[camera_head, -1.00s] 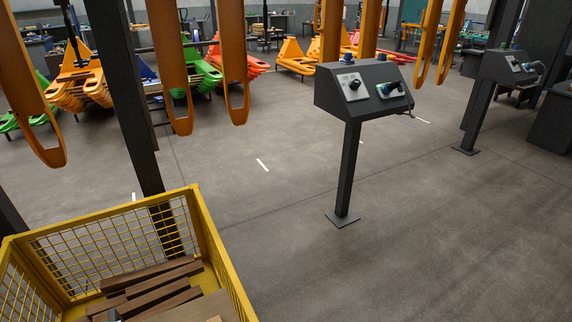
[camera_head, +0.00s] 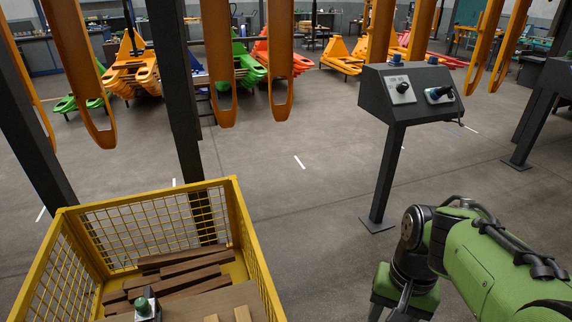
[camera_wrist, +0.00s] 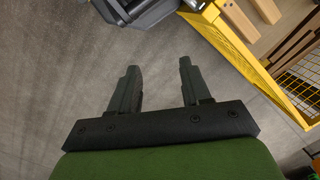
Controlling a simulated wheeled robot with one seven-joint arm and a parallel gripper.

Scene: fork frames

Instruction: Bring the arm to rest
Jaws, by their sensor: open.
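My gripper (camera_wrist: 158,66) shows in the wrist view with its two dark fingers apart and nothing between them. Bare grey floor shows behind the fingers. My green and black arm (camera_head: 490,262) is bent at the lower right of the head view, to the right of the yellow crate (camera_head: 238,212). I cannot make out the fingers in the head view. In the wrist view the yellow crate (camera_wrist: 250,66) lies to the right of the fingers, apart from them.
The crate holds several brown wooden pieces (camera_head: 185,266). A dark control box (camera_head: 410,90) stands on a post behind my arm. Orange forks (camera_head: 220,70) hang at the back, near dark posts (camera_head: 178,110). Open floor (camera_head: 310,200) lies between crate and control post.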

